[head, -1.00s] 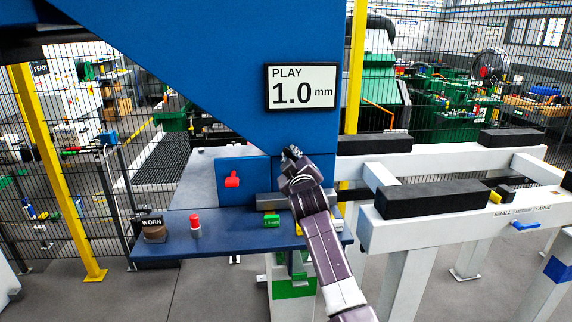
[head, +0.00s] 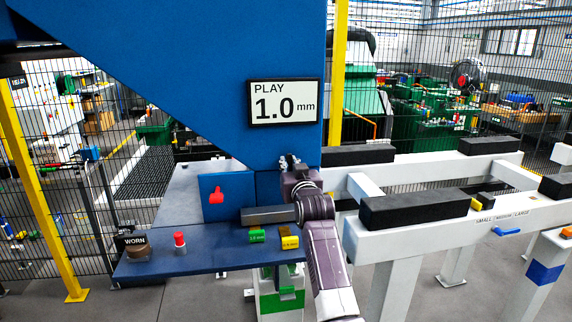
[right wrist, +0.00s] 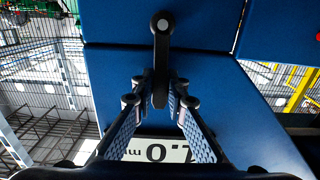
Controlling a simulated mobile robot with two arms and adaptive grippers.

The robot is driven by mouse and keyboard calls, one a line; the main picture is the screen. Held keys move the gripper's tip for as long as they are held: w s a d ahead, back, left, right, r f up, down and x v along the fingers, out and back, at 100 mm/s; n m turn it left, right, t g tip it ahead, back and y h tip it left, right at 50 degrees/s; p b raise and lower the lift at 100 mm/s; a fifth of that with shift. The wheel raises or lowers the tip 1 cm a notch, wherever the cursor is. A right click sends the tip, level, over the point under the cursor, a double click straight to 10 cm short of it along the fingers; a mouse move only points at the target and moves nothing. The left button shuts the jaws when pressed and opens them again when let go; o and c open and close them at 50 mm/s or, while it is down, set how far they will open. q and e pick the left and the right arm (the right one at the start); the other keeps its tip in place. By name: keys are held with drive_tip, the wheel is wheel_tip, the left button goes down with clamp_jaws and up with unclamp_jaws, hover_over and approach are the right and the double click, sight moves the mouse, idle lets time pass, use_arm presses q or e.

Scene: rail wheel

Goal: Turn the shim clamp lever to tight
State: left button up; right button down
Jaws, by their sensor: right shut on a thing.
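The shim clamp lever (right wrist: 160,72) is a black bar with a round grey pivot on a blue panel, seen in the right wrist view. From the pivot it runs down the picture, toward the upside-down display. My right gripper (right wrist: 160,102) is shut on the lever's free end, with a finger on each side. In the head view my right gripper (head: 290,163) is at the blue panel below the display, and its wrist hides most of the lever. My left gripper is not in view.
The display (head: 283,102) reads PLAY 1.0 mm. A red thumb sign (head: 216,191) stands upright on the blue plate. The blue shelf (head: 200,262) holds a red-topped peg (head: 179,243), a WORN piece, a grey bar, and green and yellow blocks. A white frame (head: 400,240) with black pads is right.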

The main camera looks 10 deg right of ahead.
drive_tip(key=shift+d+f, duration=0.1)
idle(0.4)
drive_tip(key=c, duration=1.9)
unclamp_jaws()
drive_tip(key=shift+d, duration=0.1)
drive_tip(key=s, duration=1.2)
